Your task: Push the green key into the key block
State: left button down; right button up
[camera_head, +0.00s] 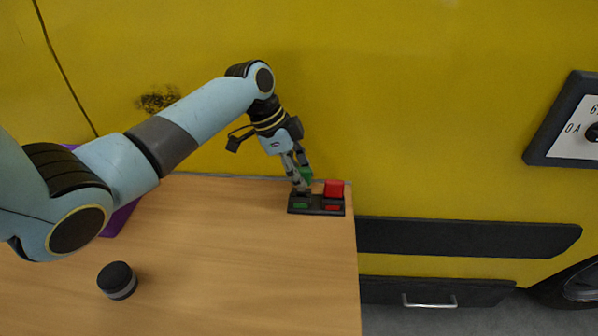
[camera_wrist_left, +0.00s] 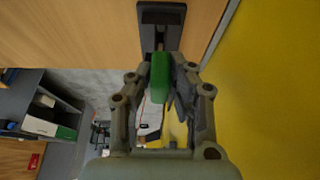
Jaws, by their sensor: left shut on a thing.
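The dark key block (camera_head: 318,211) sits near the far right corner of the table, with a green label and a red label on its front. A red key (camera_head: 334,188) stands at its right side. My left gripper (camera_head: 302,182) is above the block's left side, shut on the green key (camera_head: 306,175). In the left wrist view the green key (camera_wrist_left: 160,78) is between the fingers of my left gripper (camera_wrist_left: 162,85), and the key block (camera_wrist_left: 160,17) is just beyond it. I cannot tell whether the key touches the block. My right gripper is not in view.
The wooden table (camera_head: 220,270) is mostly clear. A black round knob-like object (camera_head: 117,280) stands at the front left. A purple object (camera_head: 122,217) is partly hidden behind my left arm. A yellow wall (camera_head: 420,100) rises directly behind the table.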

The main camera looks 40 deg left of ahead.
pick_arm(q)
jog(key=shift+f+b, duration=0.5)
jog(key=shift+f, duration=0.3)
jog(key=shift+f+b, duration=0.4)
jog(key=shift+f, duration=0.25)
jog(key=c, duration=1.2)
grip_release()
jog(key=shift+o, duration=0.2)
jog(key=shift+a+r, duration=0.1)
jog(key=shift+r, duration=0.1)
jog(key=v, duration=1.1)
jog(key=shift+r, duration=0.3)
jog(key=shift+s, duration=0.15)
